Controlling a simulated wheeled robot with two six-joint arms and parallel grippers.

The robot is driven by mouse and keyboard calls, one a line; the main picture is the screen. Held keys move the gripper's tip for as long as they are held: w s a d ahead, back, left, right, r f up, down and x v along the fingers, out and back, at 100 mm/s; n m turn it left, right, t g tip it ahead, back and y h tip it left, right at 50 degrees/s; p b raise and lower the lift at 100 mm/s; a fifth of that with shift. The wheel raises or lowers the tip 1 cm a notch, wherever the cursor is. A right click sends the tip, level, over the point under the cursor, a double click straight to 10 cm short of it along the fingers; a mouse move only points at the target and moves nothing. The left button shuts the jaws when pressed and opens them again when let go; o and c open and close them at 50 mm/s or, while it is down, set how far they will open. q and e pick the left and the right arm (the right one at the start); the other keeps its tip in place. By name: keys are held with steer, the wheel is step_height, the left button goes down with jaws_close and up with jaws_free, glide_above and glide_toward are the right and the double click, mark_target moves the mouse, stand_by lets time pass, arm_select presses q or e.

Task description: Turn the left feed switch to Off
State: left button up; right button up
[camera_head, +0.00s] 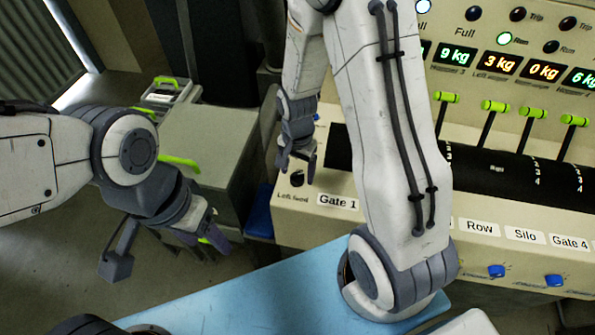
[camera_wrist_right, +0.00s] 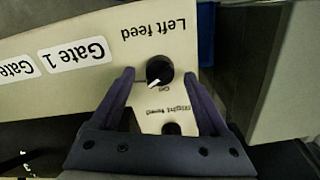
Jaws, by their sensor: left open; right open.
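The left feed switch is a round black knob (camera_wrist_right: 160,70) below an upside-down "Left feed" label in the right wrist view. Its white pointer faces down-left there, close to a small label that looks like "On". In the head view the knob (camera_head: 297,179) is at the left end of the beige panel, left of "Gate 1". My right gripper (camera_wrist_right: 159,78) is open, one finger on each side of the knob in its wrist view; contact cannot be told. In the head view this gripper (camera_head: 298,166) hangs just above the knob. My left gripper (camera_head: 207,232) is open and empty, left of the panel.
A second black knob (camera_wrist_right: 172,129), labelled "Right feed", sits between my right fingers' bases in the wrist view. Green-handled levers (camera_head: 493,106) and blue knobs (camera_head: 496,271) are further right on the panel. A grey cabinet (camera_head: 205,145) stands left of the panel.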

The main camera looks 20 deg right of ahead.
steer(key=shift+f, duration=0.55)
jaws_close()
steer(key=shift+n, duration=0.3)
steer(key=n, duration=0.5)
steer(key=shift+n, duration=0.3)
steer(key=n, duration=0.5)
steer(key=shift+n+p, duration=0.3)
steer(key=shift+p, duration=0.1)
